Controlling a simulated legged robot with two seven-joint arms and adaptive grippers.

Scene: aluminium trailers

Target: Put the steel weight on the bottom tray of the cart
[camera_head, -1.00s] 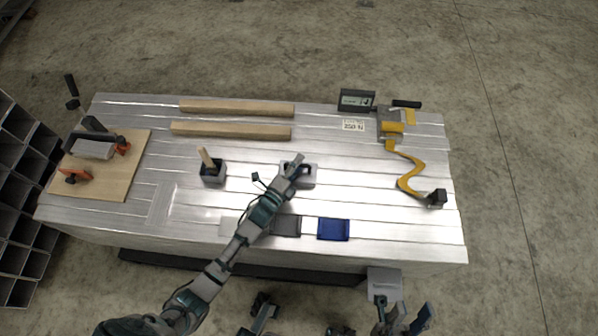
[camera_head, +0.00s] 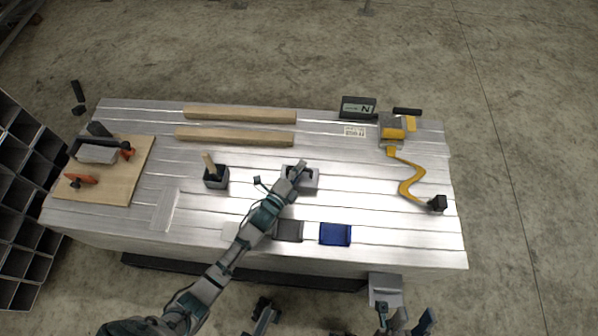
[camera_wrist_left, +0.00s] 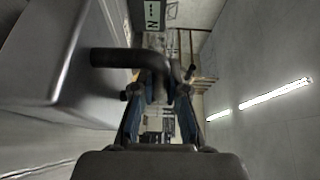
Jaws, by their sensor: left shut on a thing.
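The steel weight (camera_head: 310,180) is a grey block with a bent dark bar handle, near the middle of the metal bench top. It also shows large at the left of the left wrist view (camera_wrist_left: 85,85). My left gripper (camera_head: 297,172) is shut on its handle, with the fingers (camera_wrist_left: 160,95) around the bar. I cannot tell whether the block touches the bench top. My right gripper (camera_head: 402,318) shows in part at the bottom edge, and its jaw state is unclear. I cannot make out a cart or its bottom tray.
Two wooden bars (camera_head: 240,113) lie at the back. A wooden board (camera_head: 110,180) with clamps is at the left. A dark holder (camera_head: 215,178) stands left of the weight. A yellow tool (camera_head: 408,185) and a display (camera_head: 358,107) are at the right.

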